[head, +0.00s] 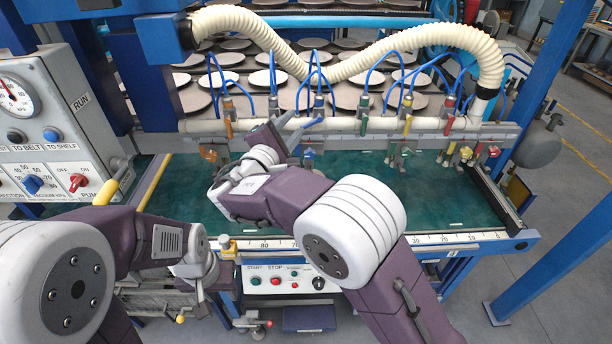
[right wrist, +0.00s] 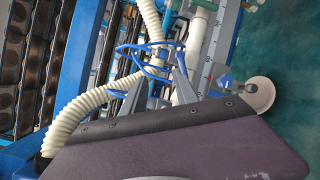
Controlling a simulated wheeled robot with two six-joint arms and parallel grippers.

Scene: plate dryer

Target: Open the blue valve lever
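The blue valve lever (head: 314,121) is in the head view on the cream pipe, below a grey valve body, at the tip of my right gripper. My right gripper (head: 289,127) reaches up to the pipe from the lower right. In the right wrist view its two grey fingers (right wrist: 156,88) are spread apart, with blue tubing and blue parts between or behind them. Contact with the lever cannot be told. My left gripper (head: 206,289) is low at the left, in front of the machine, mostly hidden by its own wrist; its fingers cannot be made out.
Along the cream pipe (head: 340,124) hang an orange lever (head: 229,127), a green lever (head: 364,125) and a red lever (head: 449,124). Blue tubes arch above. Suction cups hang below over the green belt (head: 400,203). A control panel (head: 50,125) stands left.

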